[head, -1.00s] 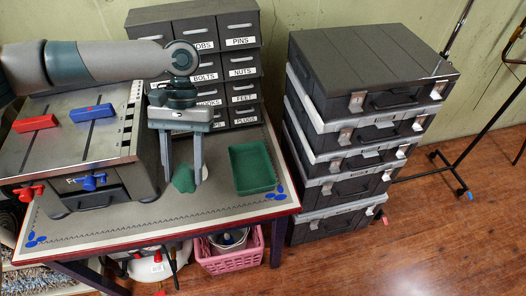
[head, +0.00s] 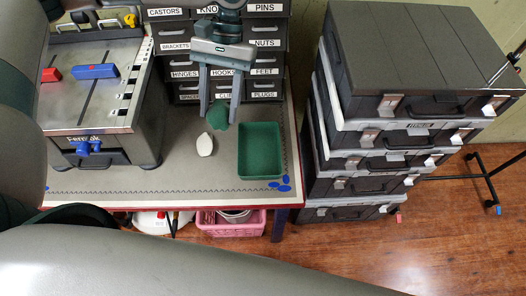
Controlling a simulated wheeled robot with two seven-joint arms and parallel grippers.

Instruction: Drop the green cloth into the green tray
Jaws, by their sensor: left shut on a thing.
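The green cloth (head: 217,116) hangs bunched between the fingers of my left gripper (head: 219,112), which is shut on it and holds it above the table. The green tray (head: 261,151) is a shallow rectangular tray on the table, to the right of and nearer than the cloth. It looks empty. The cloth is apart from the tray, not over it. My right gripper is not in view.
A white oval object (head: 205,145) lies left of the tray. Labelled drawers (head: 185,70) stand behind the gripper. A metal-topped machine (head: 100,110) stands at left. Stacked dark cases (head: 400,60) rise right of the table. A pink basket (head: 232,226) sits below.

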